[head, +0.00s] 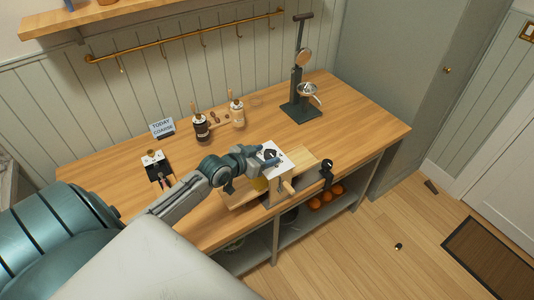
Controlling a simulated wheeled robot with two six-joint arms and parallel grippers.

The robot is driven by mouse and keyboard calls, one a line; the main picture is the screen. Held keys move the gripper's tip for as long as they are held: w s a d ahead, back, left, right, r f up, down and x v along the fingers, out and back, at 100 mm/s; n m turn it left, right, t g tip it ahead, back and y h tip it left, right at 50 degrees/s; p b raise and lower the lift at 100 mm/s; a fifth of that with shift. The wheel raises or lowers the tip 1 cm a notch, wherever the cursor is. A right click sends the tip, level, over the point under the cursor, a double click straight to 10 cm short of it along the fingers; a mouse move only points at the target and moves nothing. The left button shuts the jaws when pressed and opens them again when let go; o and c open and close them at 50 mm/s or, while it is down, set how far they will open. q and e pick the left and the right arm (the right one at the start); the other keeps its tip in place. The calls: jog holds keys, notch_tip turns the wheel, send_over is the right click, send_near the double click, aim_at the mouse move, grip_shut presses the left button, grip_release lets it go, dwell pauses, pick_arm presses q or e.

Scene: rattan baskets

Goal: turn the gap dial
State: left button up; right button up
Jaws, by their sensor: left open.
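A device with a white top plate (282,166) stands at the front edge of the wooden counter. A small dark shape (270,154) shows on the plate; it looks like the dial, but the picture is too small to tell its markings or setting. My left gripper (258,160) reaches in from the left, right beside the plate's left side. It is open, with nothing seen between its fingers. I cannot tell whether it touches the dial. My right gripper is not in view.
A "TODAY COARSE" sign (162,128) stands at the back left, near a dark bottle (200,127) and a pale bottle (237,113). A black-headed handle (327,165) rises at the front edge. The counter's right end is clear.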

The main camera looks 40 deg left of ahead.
pick_arm(q)
jog(key=shift+w+d+f, duration=0.2)
jog(key=shift+w+f, duration=0.05)
jog(key=shift+w, duration=0.35)
